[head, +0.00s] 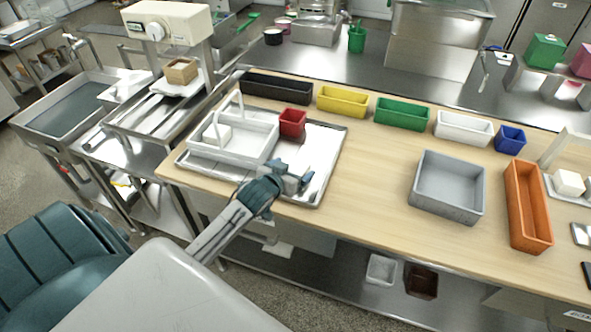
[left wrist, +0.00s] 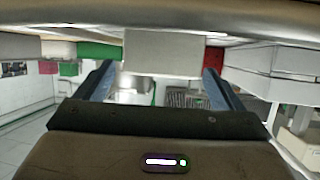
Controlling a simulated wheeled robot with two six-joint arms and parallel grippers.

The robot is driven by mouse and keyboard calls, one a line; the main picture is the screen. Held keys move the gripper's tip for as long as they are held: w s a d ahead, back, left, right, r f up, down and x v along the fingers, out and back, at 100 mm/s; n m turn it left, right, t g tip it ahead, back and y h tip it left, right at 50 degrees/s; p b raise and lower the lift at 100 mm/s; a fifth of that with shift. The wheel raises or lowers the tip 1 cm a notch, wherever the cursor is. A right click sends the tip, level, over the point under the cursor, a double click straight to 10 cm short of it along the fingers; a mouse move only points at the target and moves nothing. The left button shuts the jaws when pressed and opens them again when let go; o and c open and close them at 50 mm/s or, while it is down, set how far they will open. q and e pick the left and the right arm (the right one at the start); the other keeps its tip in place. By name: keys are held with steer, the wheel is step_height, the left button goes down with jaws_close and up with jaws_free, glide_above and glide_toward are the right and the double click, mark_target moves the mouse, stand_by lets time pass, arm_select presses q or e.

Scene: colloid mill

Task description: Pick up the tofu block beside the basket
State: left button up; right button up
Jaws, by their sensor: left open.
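The white basket (head: 262,150) with an upright handle stands on a metal tray on the wooden counter. A white block (head: 217,134) sits inside it. My left gripper (head: 301,180) is low over the tray's front right part, to the right of the basket. In the left wrist view a pale block (left wrist: 165,52), seemingly the tofu block, shows between the two open fingers, with a gap at each side. The gripper seems to hide this block in the head view. The basket's pale wall (left wrist: 262,75) appears at the right of the wrist view. My right gripper is out of view.
A red bin (head: 292,122) stands on the tray (head: 325,150) behind the gripper. Black, yellow, green, white and blue bins line the counter's back. A grey bin (head: 447,188) and an orange bin (head: 527,205) stand to the right. Counter between tray and grey bin is clear.

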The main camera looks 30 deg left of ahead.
arm_select(q)
steer(key=c, duration=0.8)
steer(key=shift+c, duration=0.2)
steer(key=shift+r, duration=0.1)
